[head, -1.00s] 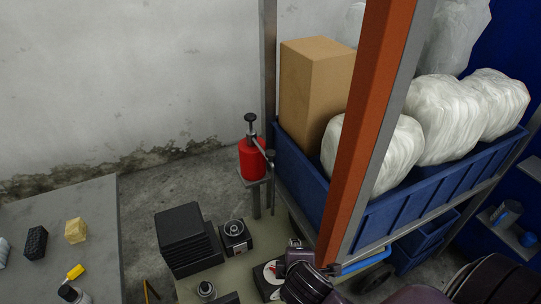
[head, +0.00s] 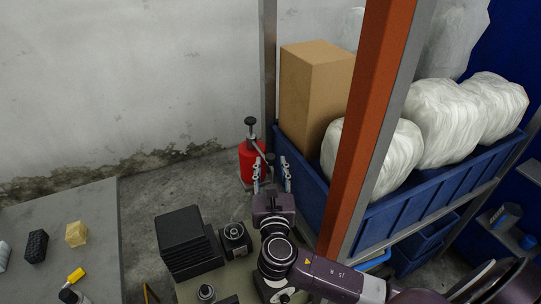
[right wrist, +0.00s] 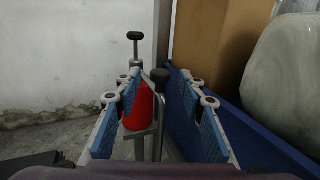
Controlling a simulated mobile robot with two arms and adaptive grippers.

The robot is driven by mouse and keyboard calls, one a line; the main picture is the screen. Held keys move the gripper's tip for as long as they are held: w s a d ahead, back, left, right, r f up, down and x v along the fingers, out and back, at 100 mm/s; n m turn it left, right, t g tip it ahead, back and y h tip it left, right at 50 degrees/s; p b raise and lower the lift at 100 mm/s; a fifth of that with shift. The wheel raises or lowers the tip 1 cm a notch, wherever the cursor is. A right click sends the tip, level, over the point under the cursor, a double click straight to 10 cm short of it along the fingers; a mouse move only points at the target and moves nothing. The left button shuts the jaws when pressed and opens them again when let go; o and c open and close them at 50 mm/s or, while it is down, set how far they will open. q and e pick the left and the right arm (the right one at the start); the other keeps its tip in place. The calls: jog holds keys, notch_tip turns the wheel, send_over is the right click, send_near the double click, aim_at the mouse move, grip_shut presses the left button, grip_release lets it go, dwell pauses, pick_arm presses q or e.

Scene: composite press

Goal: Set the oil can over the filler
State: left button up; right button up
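A red can (head: 247,160) with a black knob and a lever-like rod, which looks like the oil can, stands upright on a small grey post beside the blue bin. It also shows in the right wrist view (right wrist: 138,110). My right gripper (head: 271,172) is open and empty, its fingers pointing at the can. In the right wrist view the can and its rod appear between the open fingers (right wrist: 160,98), seemingly beyond the tips. I cannot tell which part is the filler; a black block with a round metal fitting (head: 236,238) sits on the table. My left gripper is not in view.
A black ribbed block (head: 183,240) and small fittings (head: 206,292) crowd the table near my right arm. An orange post (head: 368,130) and the blue bin (head: 305,188), holding a cardboard box (head: 312,90) and wrapped bundles, stand to the right. A grey bench (head: 85,210) is at left.

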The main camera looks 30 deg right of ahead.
aim_at(271, 161)
jog(key=shift+x, duration=1.95)
grip_shut()
